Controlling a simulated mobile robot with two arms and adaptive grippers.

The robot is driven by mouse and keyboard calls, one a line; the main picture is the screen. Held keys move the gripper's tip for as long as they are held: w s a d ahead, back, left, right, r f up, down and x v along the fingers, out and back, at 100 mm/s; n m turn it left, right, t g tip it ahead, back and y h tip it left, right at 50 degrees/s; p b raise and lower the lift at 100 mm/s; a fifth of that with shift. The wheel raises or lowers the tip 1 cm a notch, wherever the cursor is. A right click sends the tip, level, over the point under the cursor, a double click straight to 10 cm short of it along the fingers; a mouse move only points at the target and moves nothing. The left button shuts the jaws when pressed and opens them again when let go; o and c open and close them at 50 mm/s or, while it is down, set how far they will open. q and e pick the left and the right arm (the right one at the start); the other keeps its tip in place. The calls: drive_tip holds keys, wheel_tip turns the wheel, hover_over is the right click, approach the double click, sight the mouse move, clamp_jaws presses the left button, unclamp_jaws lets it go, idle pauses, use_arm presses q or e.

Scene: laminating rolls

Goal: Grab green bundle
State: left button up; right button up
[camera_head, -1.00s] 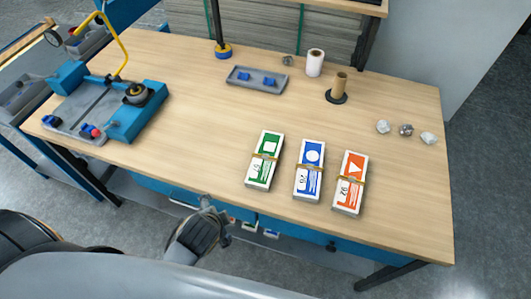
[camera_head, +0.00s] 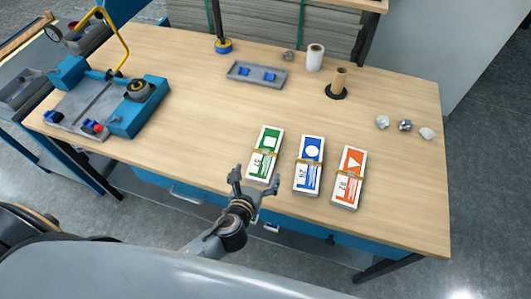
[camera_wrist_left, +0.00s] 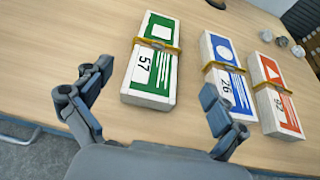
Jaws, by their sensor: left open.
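The green bundle (camera_head: 265,152) is a green-and-white stack with a white square and a tan band, lying on the table. In the left wrist view the green bundle (camera_wrist_left: 150,66) shows the number 57. My left gripper (camera_head: 256,180) is open at the near end of the green bundle. In the left wrist view its fingers (camera_wrist_left: 155,105) are spread wide, with the bundle ahead and between them, not gripped. The right fingertip appears near the blue bundle (camera_wrist_left: 226,70); I cannot tell whether it touches. My right gripper is not in view.
The blue bundle (camera_head: 309,165) and orange bundle (camera_head: 349,177) lie to the right of the green one. A grey tray (camera_head: 257,85), white roll (camera_head: 315,57), brown core (camera_head: 339,80) and crumpled balls (camera_head: 405,125) stand farther back. A blue machine (camera_head: 135,112) is at left.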

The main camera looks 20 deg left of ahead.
sight(265, 153)
use_arm(q)
drive_tip(key=x, duration=1)
drive_tip(key=shift+a+f, duration=0.15)
drive_tip(key=shift+a, duration=0.1)
drive_tip(key=c, duration=1.3)
drive_tip(key=shift+c, duration=1.1)
drive_tip(key=shift+r, duration=0.2)
